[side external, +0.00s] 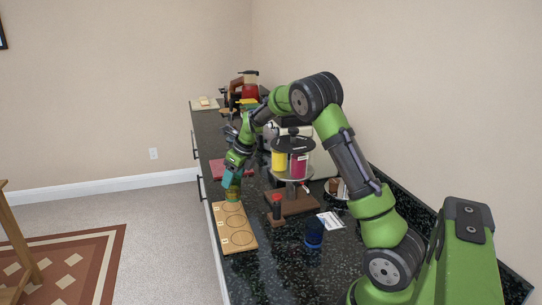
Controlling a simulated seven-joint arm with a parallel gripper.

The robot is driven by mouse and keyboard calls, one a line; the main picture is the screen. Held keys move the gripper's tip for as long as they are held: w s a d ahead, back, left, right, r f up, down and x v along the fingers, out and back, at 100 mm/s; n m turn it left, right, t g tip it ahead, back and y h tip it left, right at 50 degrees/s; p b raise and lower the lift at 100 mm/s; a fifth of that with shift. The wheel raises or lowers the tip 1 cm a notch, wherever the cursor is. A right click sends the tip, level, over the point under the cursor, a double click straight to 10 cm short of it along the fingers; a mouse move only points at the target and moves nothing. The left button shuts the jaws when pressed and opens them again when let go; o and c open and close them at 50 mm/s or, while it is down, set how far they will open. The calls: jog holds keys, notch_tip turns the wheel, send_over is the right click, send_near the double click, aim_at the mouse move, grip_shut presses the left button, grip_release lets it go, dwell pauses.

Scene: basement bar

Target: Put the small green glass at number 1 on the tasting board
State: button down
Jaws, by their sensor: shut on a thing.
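The wooden tasting board (238,241) lies on the dark counter near its front edge, with a row of outlined circles and small labels along its left side. The label numbers are too small to read. My gripper (231,179) points down over the far end of the board. It is shut on the small green glass (234,194), which looks upright at the farthest circle. The fingers hide the upper part of the glass. I cannot tell whether its base touches the board.
A wooden stand with a dark red bottle (276,206) and a carousel with yellow (278,160) and magenta (299,166) containers are nearby. A red flat item (218,168) lies beyond the gripper.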

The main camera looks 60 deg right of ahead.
jog(key=shift+w+d, duration=0.35)
jog(key=shift+w, duration=0.4)
jog(key=shift+f, duration=1.8)
jog(key=shift+f, duration=0.2)
jog(key=shift+c, duration=1.7)
grip_release()
